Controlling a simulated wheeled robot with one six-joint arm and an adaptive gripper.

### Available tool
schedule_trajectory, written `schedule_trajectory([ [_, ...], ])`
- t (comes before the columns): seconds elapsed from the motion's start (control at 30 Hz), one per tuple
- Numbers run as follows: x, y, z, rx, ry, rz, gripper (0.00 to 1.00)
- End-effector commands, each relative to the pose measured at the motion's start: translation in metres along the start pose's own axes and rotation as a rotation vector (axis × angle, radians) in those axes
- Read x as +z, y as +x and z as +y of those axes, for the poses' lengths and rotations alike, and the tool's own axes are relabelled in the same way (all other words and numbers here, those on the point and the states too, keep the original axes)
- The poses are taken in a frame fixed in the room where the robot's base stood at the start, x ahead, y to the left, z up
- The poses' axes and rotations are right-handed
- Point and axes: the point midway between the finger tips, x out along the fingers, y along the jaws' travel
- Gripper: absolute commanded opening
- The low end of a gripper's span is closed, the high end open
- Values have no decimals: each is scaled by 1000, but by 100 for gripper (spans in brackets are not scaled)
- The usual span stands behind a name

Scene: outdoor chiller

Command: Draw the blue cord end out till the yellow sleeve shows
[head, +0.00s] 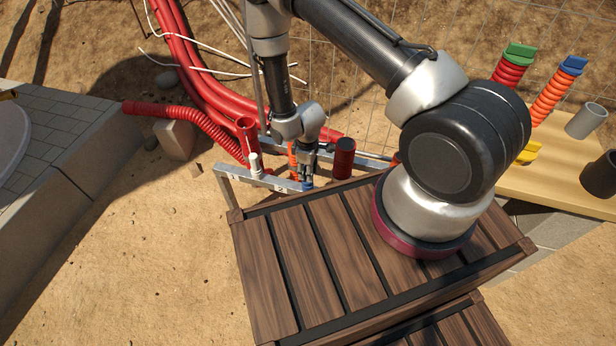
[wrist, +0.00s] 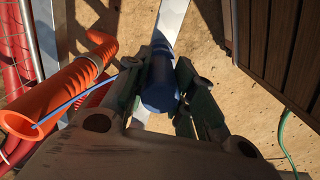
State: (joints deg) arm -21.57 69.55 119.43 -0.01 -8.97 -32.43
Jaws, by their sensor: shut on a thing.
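My gripper (head: 308,168) is shut on the blue cord end (wrist: 160,82), a thick blue cylinder between the two fingers in the wrist view. It also shows as a small blue piece below the fingers in the head view (head: 307,185). A thin blue cord (wrist: 75,100) runs from the open mouth of the orange corrugated tube (wrist: 62,92) toward the gripper. The orange tube shows partly beside my gripper in the head view (head: 293,158). I see no yellow sleeve on the visible cord. The part inside the tube is hidden.
A metal rail (head: 228,182) runs under the tubes, with red pipes (head: 246,135) and a dark-capped red tube (head: 343,158) close by. A slatted wooden crate (head: 275,255) stands in front. A bench (head: 545,185) with colour-capped tubes is at the right.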

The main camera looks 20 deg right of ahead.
Motion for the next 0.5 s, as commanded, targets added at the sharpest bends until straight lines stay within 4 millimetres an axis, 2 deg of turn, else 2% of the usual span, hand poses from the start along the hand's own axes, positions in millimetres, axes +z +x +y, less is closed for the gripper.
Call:
schedule_trajectory([
  [0.5,-1,-38,0,1,0,1,0],
])
